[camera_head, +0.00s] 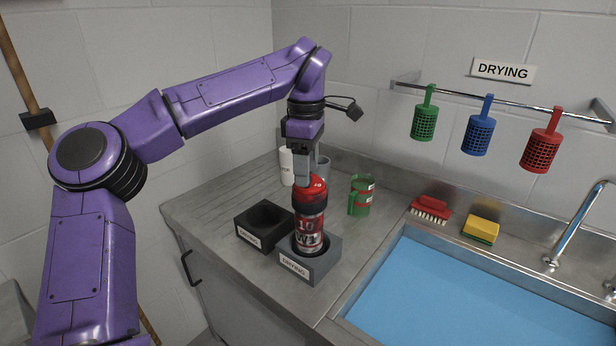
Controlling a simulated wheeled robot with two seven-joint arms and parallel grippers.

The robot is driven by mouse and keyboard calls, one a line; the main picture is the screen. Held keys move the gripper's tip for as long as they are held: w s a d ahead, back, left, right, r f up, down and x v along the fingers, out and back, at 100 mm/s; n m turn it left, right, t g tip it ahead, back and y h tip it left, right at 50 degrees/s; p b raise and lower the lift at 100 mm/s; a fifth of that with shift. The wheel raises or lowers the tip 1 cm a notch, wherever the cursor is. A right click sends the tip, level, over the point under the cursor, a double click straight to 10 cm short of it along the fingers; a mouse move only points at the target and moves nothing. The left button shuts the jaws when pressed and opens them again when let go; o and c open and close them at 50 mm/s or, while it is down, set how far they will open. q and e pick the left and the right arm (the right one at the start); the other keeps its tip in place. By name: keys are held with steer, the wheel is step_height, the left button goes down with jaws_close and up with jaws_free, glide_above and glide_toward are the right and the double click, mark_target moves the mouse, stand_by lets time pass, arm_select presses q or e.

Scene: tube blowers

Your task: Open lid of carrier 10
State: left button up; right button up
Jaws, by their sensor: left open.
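Carrier 10 (310,225) is a red and grey canister marked "10" and "W1" with a red lid (312,188). It stands upright in a grey block holder (318,265) labelled "DRYING" on the metal counter. My left gripper (302,178) points down at the top of the carrier, with its fingers at the lid. It is open; the picture does not show clearly whether a finger touches the lid. The lid looks seated on the carrier. My right gripper is not in view.
An empty dark holder (250,237) stands left of the carrier. A blue sink (440,300), red brush (431,209) and yellow sponge (481,229) are right. Baskets hang from a rail (455,98).

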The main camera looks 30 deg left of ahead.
arm_select(q)
steer(key=shift+w+d+f, duration=0.15)
steer(key=shift+w+f, duration=0.05)
steer(key=shift+f, duration=0.7)
steer(key=shift+s, duration=0.1)
steer(key=shift+c, duration=0.3)
steer(key=c, duration=1)
